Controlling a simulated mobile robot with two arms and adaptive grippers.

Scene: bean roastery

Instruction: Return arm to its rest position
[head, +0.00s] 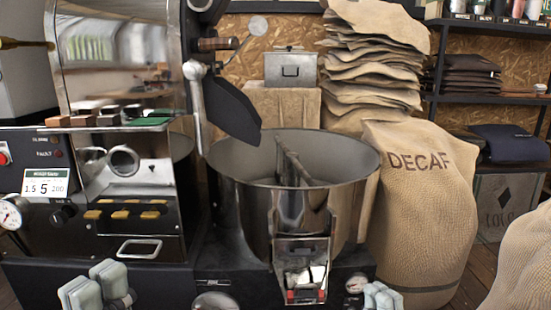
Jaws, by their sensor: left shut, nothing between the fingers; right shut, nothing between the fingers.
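My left gripper (96,290) shows at the bottom left edge of the head view, in front of the black lower body of the roaster. Its pale grey-green fingers are shut with nothing between them. My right gripper (377,298) shows at the bottom edge, right of the middle, near a small gauge on the machine's base. Only its fingertips are in view; they are shut and empty. The rest of both arms is out of frame.
The roaster (130,185) stands at the left, with a round metal cooling bin (232,185) in the middle. A DECAF sack (420,215) stands at the right, before stacked empty sacks (370,60). Another sack (525,265) is at the right edge.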

